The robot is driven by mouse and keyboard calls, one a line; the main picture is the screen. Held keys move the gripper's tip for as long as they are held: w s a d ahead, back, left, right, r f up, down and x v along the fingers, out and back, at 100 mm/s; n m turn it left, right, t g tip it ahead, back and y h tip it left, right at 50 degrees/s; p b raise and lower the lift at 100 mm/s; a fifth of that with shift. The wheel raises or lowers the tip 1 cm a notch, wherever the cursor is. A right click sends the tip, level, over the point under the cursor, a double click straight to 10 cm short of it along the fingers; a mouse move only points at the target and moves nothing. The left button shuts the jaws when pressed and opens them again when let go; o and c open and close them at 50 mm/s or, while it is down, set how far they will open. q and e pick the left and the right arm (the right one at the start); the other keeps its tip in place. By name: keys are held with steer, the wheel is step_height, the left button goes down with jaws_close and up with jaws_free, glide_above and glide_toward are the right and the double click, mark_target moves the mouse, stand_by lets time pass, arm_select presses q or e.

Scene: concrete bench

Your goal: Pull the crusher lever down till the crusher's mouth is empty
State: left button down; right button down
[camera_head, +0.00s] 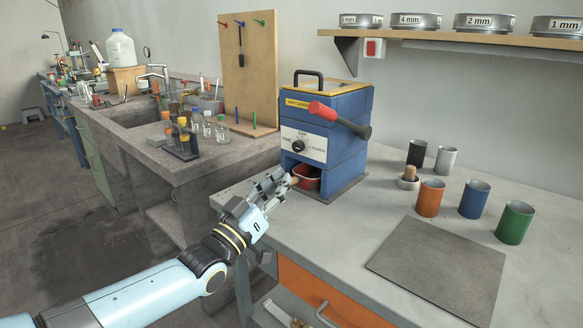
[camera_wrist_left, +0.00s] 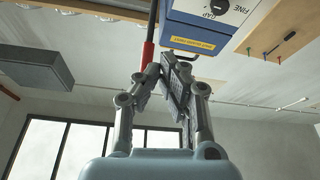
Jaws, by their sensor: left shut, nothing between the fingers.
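The blue crusher (camera_head: 345,105) stands upright on the bench, with a GAP dial (camera_head: 298,147) on its front and a yellow-rimmed top. What lies in its mouth cannot be seen. Its lever has a red grip (camera_head: 323,111) on a dark arm, sticking out in front above the dial. A red tray (camera_head: 308,182) sits in the opening at its base. My left gripper (camera_head: 283,181) is shut and empty, low in front of the crusher, below the lever grip. In the left wrist view the shut fingers (camera_wrist_left: 170,72) appear beside the red grip (camera_wrist_left: 148,56), not around it. My right gripper is out of view.
A grey mat (camera_head: 437,268) lies in front. A sieve shelf (camera_head: 460,40) hangs above. Bottles (camera_head: 208,126) stand on the left counter.

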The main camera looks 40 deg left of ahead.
arm_select(q)
steer(key=shift+f+v, duration=0.2)
steer(key=shift+v, duration=0.95)
steer(key=shift+f+v, duration=0.15)
steer(key=shift+v, duration=1)
steer(key=shift+w, duration=0.1)
steer(key=s+d+f+g, duration=0.1)
steer(key=s+f+g, duration=0.3)
steer(key=f, duration=0.7)
steer(key=s+d+f+g+y, duration=0.1)
steer(key=s+f+g, duration=0.2)
steer(key=s+f, duration=0.6)
steer(key=s+d+f+g, duration=0.1)
steer(key=s+f+g, duration=0.2)
steer(key=f, duration=1)
steer(key=s+d+f+m+g, duration=0.1)
steer(key=s+f+g, duration=0.4)
steer(key=s, duration=0.9)
steer(key=s+d+f+m+g, duration=0.1)
steer(key=s+f+g, duration=0.4)
steer(key=s+f, duration=0.5)
steer(key=s, duration=0.4)
steer(key=shift+d+g+b, duration=0.35)
steer(key=shift+g+b, duration=0.05)
